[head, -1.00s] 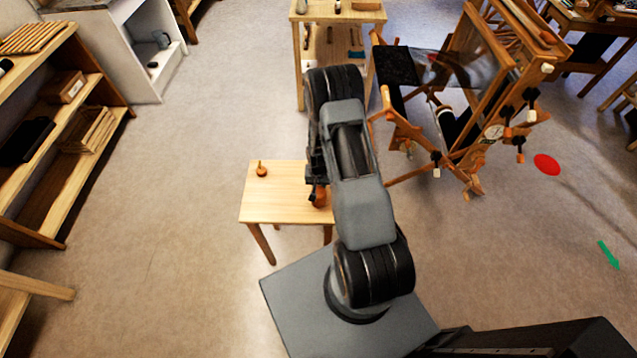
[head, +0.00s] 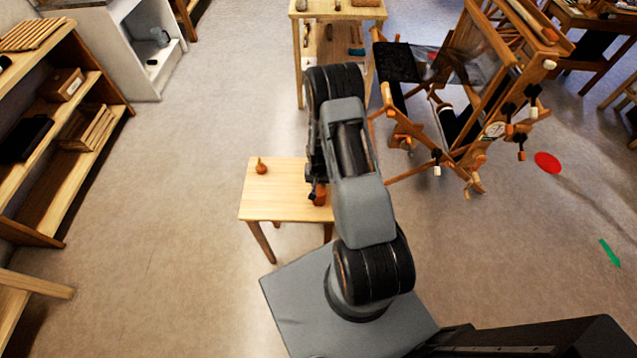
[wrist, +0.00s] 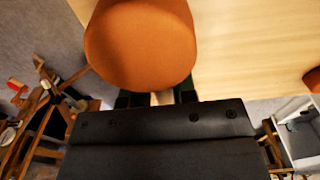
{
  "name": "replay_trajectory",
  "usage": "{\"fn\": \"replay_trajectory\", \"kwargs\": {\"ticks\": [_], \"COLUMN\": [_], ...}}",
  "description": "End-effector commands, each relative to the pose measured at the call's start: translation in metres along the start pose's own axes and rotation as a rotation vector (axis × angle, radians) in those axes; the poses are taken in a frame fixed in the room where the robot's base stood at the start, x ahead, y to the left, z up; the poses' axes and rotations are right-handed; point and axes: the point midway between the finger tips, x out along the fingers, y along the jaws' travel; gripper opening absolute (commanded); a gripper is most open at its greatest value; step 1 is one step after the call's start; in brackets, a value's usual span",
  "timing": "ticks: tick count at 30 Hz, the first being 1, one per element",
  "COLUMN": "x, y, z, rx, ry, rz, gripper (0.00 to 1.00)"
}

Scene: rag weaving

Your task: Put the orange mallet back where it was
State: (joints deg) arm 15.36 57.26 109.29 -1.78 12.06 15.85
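The orange mallet (wrist: 140,45) has a large rounded head that fills the upper left of the wrist view, with a pale handle below it. In the head view, the mallet (head: 320,195) shows partly beside my arm, over the right side of the small wooden table (head: 275,205). My gripper (wrist: 160,98) has its dark fingers close on both sides of the handle and appears shut on it. In the head view, my arm hides most of the gripper. I cannot tell whether the mallet touches the tabletop.
A smaller orange object with a short upright stem (head: 261,167) stands at the table's back left. A wooden loom (head: 470,100) stands to the right, and a shelved stand (head: 335,12) behind. Shelves (head: 60,130) line the left. Open floor (head: 160,220) lies left of the table.

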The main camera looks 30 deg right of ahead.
Motion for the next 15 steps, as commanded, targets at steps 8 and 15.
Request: {"fn": "replay_trajectory", "kwargs": {"ticks": [8, 15], "x": [-0.0004, -0.0006], "y": [0.0, 0.0], "z": [0.0, 0.0003], "rx": [0.0, 0.0], "ry": [0.0, 0.0], "rz": [0.0, 0.0], "gripper": [0.53, 0.53]}}
